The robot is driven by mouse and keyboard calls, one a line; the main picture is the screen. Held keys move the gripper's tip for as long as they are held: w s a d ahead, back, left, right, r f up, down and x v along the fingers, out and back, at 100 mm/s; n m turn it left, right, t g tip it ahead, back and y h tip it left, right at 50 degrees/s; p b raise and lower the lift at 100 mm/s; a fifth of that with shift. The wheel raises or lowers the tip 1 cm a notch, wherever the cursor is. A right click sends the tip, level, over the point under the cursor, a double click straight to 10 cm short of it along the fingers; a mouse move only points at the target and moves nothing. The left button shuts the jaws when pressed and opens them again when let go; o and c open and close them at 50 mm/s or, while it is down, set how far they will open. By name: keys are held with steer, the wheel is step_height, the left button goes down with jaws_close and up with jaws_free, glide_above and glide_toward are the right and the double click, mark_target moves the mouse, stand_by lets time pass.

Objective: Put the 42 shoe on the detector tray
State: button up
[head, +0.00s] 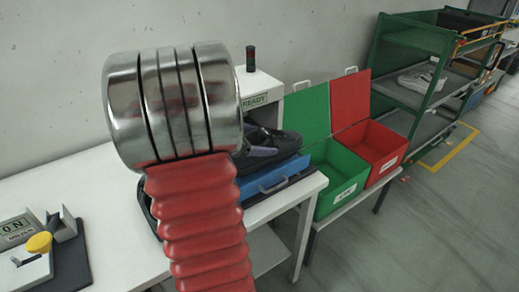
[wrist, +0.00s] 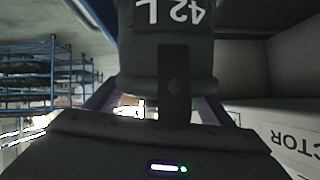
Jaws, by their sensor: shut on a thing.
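A dark shoe (head: 268,146) with purple-grey parts shows at or just above the blue detector tray (head: 268,181), partly hidden behind my arm. I cannot tell whether it touches the tray. In the wrist view a dark part of the shoe (wrist: 170,50) fills the upper middle, with an upside-down label "42 L" (wrist: 172,14). My gripper (wrist: 173,88) is shut on the shoe. In the head view my gripper is hidden behind my arm. The detector (head: 262,92), a white housing marked "READY", stands behind the shoe.
An open green box (head: 338,186) and an open red box (head: 385,150) stand right of the tray. A green rack (head: 400,100) with a light shoe (head: 422,79) is at the back right.

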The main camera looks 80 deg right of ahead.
steer(key=shift+f, duration=1.8)
steer(key=o, duration=2.1)
steer(key=v, duration=1.2)
steer(key=shift+s, duration=0.1)
